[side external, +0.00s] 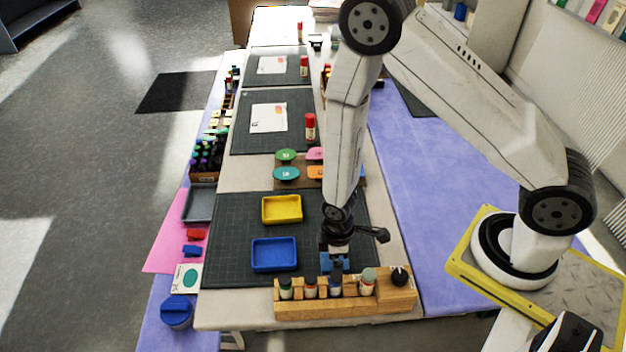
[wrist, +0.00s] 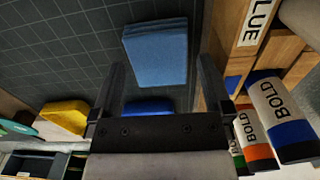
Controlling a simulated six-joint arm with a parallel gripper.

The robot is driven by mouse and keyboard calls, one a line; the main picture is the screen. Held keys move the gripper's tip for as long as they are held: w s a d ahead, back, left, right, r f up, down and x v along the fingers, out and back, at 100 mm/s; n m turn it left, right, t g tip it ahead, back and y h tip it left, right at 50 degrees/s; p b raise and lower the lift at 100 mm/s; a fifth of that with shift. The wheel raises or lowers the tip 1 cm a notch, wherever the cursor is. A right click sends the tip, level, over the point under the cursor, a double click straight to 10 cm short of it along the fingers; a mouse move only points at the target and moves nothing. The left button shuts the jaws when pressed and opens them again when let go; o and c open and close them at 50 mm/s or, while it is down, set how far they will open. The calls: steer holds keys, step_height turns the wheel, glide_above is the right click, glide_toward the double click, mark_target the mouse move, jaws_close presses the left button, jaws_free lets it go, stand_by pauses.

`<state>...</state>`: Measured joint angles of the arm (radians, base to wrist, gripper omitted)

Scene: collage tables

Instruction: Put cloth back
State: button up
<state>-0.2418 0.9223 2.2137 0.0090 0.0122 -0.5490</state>
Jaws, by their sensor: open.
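A folded blue cloth (wrist: 155,52) lies flat on the dark gridded cutting mat (wrist: 60,45), close to the wooden rack. In the side view the cloth (side external: 327,264) is partly hidden behind my gripper and the rack's bottles. My gripper (side external: 337,262) points down over the cloth. In the wrist view my gripper (wrist: 162,66) is open, its two fingers spread apart, with the cloth showing between and beyond the tips. Nothing is held. Whether the fingertips touch the cloth cannot be told.
The wooden rack (side external: 345,305) with several labelled bottles stands close in front of my gripper. A blue tray (side external: 274,255) and a yellow tray (side external: 282,209) sit on the mat to the left. Coloured round lids (side external: 286,173) lie farther back. The mat's left part is bare.

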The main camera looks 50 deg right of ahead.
step_height(320, 180, up, 11)
steer(key=shift+r, duration=0.15)
stand_by(0.8)
steer(key=shift+r, duration=0.1)
stand_by(0.5)
steer(key=s+d+r+m+t, duration=0.1)
steer(key=d+r+m+t, duration=0.1)
steer(key=d+r+m, duration=0.5)
step_height(320, 180, up, 4)
steer(key=shift+r+m+t, duration=0.1)
steer(key=shift+m+t, duration=0.2)
steer(key=shift+m, duration=0.7)
